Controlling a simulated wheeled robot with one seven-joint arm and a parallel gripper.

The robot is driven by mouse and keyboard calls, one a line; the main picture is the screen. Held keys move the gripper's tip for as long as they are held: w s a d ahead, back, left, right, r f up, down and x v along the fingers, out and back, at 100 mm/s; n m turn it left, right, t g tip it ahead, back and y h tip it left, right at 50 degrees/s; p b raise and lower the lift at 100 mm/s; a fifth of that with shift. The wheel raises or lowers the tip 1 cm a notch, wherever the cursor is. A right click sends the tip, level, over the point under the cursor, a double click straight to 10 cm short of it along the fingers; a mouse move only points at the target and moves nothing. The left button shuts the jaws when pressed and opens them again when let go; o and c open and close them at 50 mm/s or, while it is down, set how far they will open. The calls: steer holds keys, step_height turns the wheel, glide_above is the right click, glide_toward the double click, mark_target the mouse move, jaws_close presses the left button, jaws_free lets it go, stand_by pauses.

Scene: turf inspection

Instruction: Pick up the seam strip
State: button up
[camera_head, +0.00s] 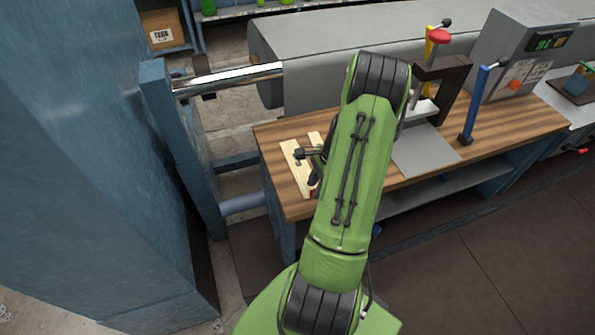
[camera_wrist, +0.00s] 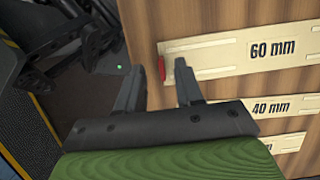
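My gripper (camera_wrist: 158,66) is open, with its two dark fingers apart in the wrist view. A small upright red piece (camera_wrist: 162,69) shows between the fingertips, at the left end of a pale strip marked 60 mm (camera_wrist: 225,54). The right fingertip overlaps this strip in the picture; I cannot tell whether it touches. Pale strips marked 40 mm (camera_wrist: 290,106) and another lower down (camera_wrist: 288,143) lie alongside. Which piece is the seam strip is not clear. In the head view my arm hides most of the gripper; pale strips (camera_head: 294,162) show beside it.
The wooden workbench (camera_head: 277,136) carries the strips near its left end. A grey plate (camera_head: 425,150), a press with a red knob (camera_head: 439,36) and a blue post (camera_head: 474,105) stand to the right. A blue frame (camera_head: 165,110) rises at left.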

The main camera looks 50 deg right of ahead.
steer(key=shift+w+a+f, duration=0.1)
steer(key=shift+w+f, duration=0.05)
steer(key=shift+f, duration=0.3)
jaws_close()
